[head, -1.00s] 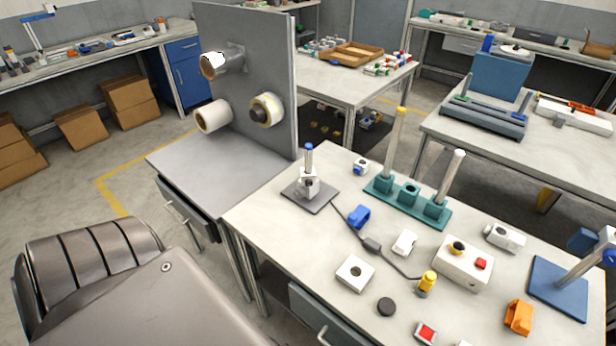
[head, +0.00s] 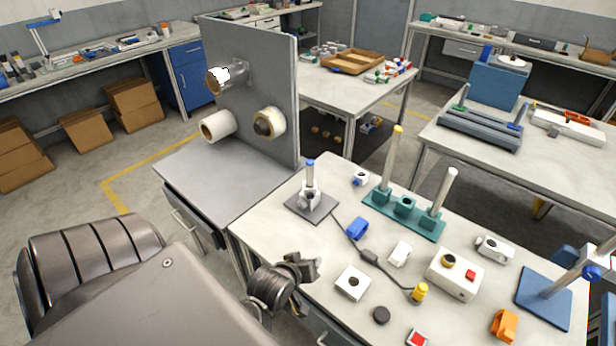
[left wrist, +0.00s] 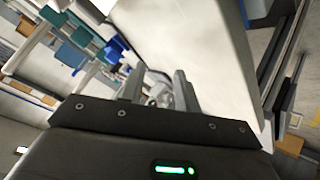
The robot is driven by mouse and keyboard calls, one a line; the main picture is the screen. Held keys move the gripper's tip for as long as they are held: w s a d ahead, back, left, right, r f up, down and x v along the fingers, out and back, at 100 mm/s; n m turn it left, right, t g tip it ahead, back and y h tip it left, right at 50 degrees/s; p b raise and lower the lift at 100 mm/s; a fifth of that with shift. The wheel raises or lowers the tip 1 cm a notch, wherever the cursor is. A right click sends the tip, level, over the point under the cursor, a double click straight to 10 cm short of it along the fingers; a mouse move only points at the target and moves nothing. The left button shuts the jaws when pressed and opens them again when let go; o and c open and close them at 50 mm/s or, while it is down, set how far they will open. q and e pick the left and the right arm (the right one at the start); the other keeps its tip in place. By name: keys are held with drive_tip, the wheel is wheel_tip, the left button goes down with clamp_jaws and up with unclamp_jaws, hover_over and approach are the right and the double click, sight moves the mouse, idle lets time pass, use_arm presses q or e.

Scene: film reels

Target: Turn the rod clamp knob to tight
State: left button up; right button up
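A small upright rod with a blue top (head: 310,163) stands on a grey square base (head: 325,208), with a pale clamp (head: 311,198) low on it. A blue stand (head: 543,298) at the right edge carries a rod with a blue clamp part (head: 592,271), partly cut off. I cannot tell which knob is meant, nor its setting. My left gripper (head: 314,267) is over the table's near left edge, in front of the grey base and apart from it. In the left wrist view its two fingers (left wrist: 158,88) are apart with nothing held; a blurred grey part shows beyond them. My right gripper is out of view.
Behind the gripper lie a blue clip (head: 357,228) and a cable. A white square block (head: 352,282) and a black disc (head: 381,315) lie to its right. A teal holder (head: 430,229) with tall rods stands farther back. A grey upright panel (head: 275,85) rises at the left.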

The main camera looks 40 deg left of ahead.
sight(310, 197)
use_arm(q)
drive_tip(key=w+a+r+n+t+y, duration=0.4)
drive_tip(key=w+a+r+n+y, duration=0.15)
drive_tip(key=a+n, duration=0.35)
drive_tip(key=x, duration=0.3)
drive_tip(key=p+x, duration=0.1)
drive_tip(key=x, duration=0.2)
drive_tip(key=p+x, duration=0.1)
drive_tip(key=x, duration=0.2)
drive_tip(key=shift+w+d+f, duration=0.15)
drive_tip(key=shift+w+f, duration=0.3)
drive_tip(key=shift+w+a+f, duration=0.2)
drive_tip(key=shift+w+a, duration=0.05)
drive_tip(key=shift+w, duration=0.25)
